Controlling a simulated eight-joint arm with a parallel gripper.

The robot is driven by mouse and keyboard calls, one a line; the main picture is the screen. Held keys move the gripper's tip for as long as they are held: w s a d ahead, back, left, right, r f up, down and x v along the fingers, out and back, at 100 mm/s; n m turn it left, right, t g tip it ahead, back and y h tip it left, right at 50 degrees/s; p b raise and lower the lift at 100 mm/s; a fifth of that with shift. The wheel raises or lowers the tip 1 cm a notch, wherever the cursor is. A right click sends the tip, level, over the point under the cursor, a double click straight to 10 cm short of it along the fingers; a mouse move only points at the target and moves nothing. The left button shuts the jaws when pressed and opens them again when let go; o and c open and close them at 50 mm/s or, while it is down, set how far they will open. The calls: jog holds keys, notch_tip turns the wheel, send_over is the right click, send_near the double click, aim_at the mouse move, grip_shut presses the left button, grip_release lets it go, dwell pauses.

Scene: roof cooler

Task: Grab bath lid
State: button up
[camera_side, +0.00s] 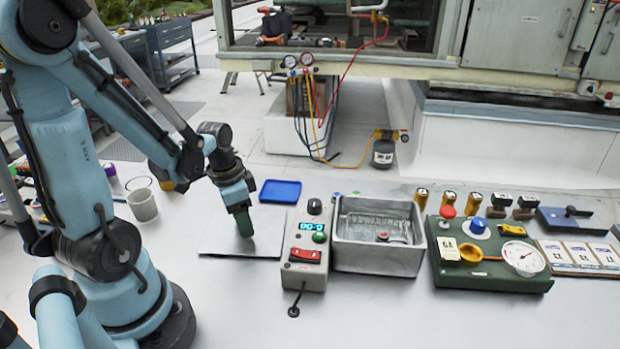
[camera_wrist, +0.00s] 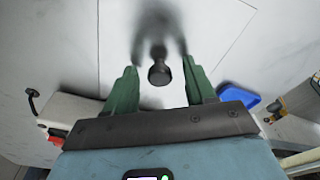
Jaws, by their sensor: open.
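The bath lid (camera_side: 270,238) is a flat grey metal plate lying on the white bench, left of the control box. In the wrist view the lid (camera_wrist: 120,35) fills the middle, with a black knob (camera_wrist: 159,72) standing on it. My gripper (camera_side: 245,226) points down over the lid, with green fingers. In the wrist view my gripper (camera_wrist: 159,68) is open, with one finger on each side of the knob and gaps between. The knob is hidden behind the fingers in the side view. The open metal bath (camera_side: 378,258) stands right of the control box.
The control box (camera_side: 306,245) with a lit display stands close to the lid's right edge. A blue tray (camera_side: 280,191) lies behind the lid. A grey cup (camera_side: 142,204) stands to the left. A green gauge panel (camera_side: 490,262) is right of the bath. The front bench is clear.

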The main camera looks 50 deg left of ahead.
jog(key=shift+f, duration=0.1)
grip_shut()
dwell(0.3)
